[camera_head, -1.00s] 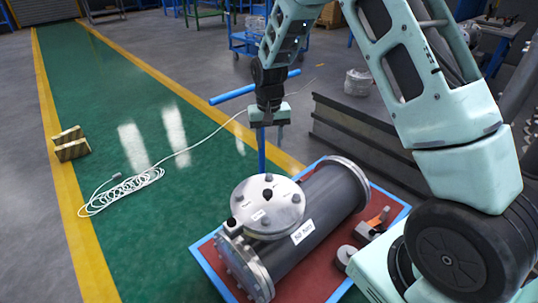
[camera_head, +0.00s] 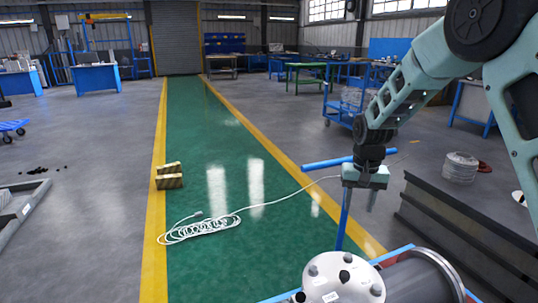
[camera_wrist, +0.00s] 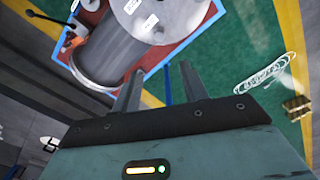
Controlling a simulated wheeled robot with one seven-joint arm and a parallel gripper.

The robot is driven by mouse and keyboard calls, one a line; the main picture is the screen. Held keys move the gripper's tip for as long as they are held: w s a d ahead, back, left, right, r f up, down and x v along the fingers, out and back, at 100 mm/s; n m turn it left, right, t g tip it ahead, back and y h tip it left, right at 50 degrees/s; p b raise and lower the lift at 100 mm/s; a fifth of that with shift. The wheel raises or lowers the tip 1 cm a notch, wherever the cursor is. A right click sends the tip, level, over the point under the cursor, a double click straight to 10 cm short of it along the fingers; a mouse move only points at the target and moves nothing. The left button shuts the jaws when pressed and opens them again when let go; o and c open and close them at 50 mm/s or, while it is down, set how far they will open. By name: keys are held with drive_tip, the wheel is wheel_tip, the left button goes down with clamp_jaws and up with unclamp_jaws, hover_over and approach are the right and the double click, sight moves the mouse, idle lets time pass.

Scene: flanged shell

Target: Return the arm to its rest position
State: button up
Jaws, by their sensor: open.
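My gripper (camera_head: 359,203) hangs downward, open, with nothing between its fingers that I can clearly make out. It is above and behind the flanged shell (camera_head: 416,284), a grey cylinder with a round bolted silver cover (camera_head: 343,280), cut off by the bottom of the head view. In the wrist view, my gripper's two fingers (camera_wrist: 160,80) stand apart, and the shell (camera_wrist: 107,52) lies beyond them. A blue T-shaped handle (camera_head: 328,163) stands close by my gripper. I cannot tell whether its post touches a finger.
The shell rests on a red, blue-edged platform (camera_wrist: 198,28). Dark stacked beams (camera_head: 460,225) lie at the right.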

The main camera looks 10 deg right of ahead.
drive_tip(key=s+a+r+n+y+p, duration=0.1)
drive_tip(key=s+a+r+n+p, duration=0.2)
drive_tip(key=s+a+r, duration=0.4)
drive_tip(key=s+a+r+n+p, duration=0.2)
drive_tip(key=s+a+r+n, duration=0.15)
drive_tip(key=s+a, duration=0.55)
drive_tip(key=s+a+r+n+p, duration=0.2)
drive_tip(key=s, duration=0.6)
drive_tip(key=s+a+r+n+p, duration=0.1)
drive_tip(key=s+a+r+n, duration=0.1)
drive_tip(key=s, duration=0.7)
drive_tip(key=shift+s+a+r+n+p, duration=0.15)
drive_tip(key=shift+a+r+n+p, duration=0.2)
drive_tip(key=shift+r+n, duration=0.3)
drive_tip(key=shift+r, duration=0.1)
